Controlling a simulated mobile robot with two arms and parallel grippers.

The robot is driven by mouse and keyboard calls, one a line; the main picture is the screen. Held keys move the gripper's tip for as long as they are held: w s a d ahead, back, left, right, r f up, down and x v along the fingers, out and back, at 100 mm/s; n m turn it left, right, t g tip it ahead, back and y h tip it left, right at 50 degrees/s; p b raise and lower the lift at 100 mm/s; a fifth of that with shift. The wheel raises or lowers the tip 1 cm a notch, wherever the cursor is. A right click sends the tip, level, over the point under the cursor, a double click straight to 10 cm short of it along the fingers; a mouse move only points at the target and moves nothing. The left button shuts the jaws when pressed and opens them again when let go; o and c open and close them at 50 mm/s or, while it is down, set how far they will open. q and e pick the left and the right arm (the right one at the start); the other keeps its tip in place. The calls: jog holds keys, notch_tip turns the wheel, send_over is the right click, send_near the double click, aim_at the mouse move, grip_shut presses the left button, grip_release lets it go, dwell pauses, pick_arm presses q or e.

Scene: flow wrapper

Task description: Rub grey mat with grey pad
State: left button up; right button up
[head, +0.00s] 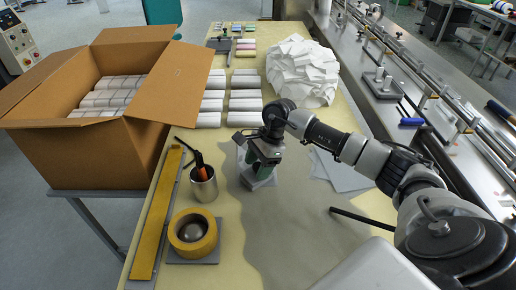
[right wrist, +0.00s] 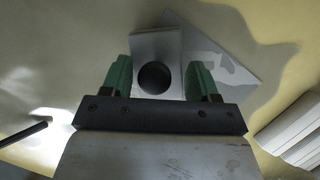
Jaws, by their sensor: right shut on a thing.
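My right gripper (head: 260,163) is low over the middle of the table and points down. In the right wrist view its two green fingers (right wrist: 158,82) are shut on the grey pad (right wrist: 143,50), a small block with a dark round spot on it. Under and beside the pad lies a paler grey sheet, the grey mat (right wrist: 230,45), turned at an angle. Whether the pad touches the mat, I cannot tell. In the head view the gripper hides most of both. My left gripper is not in view.
A cardboard box (head: 150,100) of white rolls stands at left. Near the gripper are a metal cup (head: 203,187), a yellow tape roll (head: 193,232), rows of white packs (head: 243,102), grey sheets (head: 343,172) and a black rod (head: 362,219). A crumpled white heap (head: 302,70) lies behind.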

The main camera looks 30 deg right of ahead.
notch_tip(320, 180, up, 2)
jog(key=shift+r, duration=0.2)
jog(key=shift+c, duration=1.4)
jog(key=shift+w+d+r+p, duration=0.1)
jog(key=shift+w+r+p, duration=0.05)
jog(key=shift+r+p, duration=0.3)
jog(key=shift+w+d+r+p, duration=0.1)
jog(key=shift+r+p, duration=0.25)
jog(key=shift+r, duration=0.1)
grip_shut()
jog(key=shift+s+r+p, duration=0.1)
jog(key=shift+r+p, duration=0.75)
jog(key=shift+r, duration=1)
